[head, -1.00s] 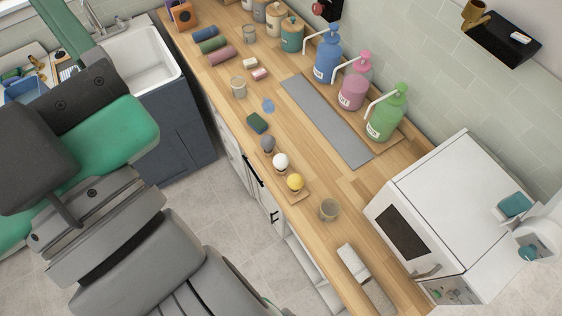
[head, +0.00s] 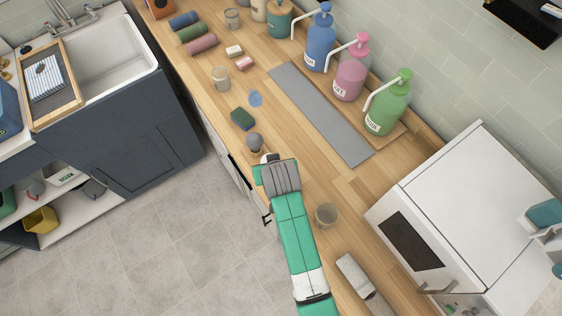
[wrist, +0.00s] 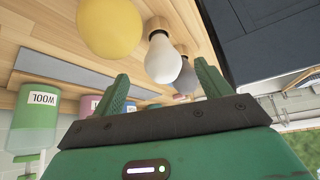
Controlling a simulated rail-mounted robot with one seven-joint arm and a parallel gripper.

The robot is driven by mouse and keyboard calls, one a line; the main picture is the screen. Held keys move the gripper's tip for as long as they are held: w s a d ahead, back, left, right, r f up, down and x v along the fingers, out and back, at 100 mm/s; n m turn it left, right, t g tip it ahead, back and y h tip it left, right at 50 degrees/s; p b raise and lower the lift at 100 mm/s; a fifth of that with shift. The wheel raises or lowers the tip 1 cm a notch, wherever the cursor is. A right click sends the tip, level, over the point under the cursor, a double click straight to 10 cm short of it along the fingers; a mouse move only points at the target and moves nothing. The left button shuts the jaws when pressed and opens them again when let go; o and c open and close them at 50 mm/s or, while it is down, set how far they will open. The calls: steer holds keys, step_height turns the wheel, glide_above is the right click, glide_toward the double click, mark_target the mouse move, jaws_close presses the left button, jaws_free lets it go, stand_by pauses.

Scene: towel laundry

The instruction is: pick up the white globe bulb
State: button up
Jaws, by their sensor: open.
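The white globe bulb (wrist: 163,60) shows in the wrist view between my gripper's two green fingers and beyond their tips, with its light-brown base away from me. My gripper (wrist: 162,82) is open, with nothing between the pads that I can see touching. A yellow bulb (wrist: 110,27) is close on the left, and a grey bulb (wrist: 187,80) is behind on the right, partly hidden. In the head view my arm covers the yellow bulb and nearly all of the white one; the grey bulb (head: 255,142) stands just beyond my gripper.
Blue, pink and green pump bottles (head: 387,105) stand at the wall. A white machine (head: 470,205) is at right.

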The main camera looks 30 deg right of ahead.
steer(key=shift+x, duration=1.35)
steer(key=x, duration=0.5)
steer(key=shift+w+r+b, duration=0.2)
steer(key=shift+w+b, duration=0.15)
steer(key=shift+b, duration=0.05)
steer(key=c, duration=1.1)
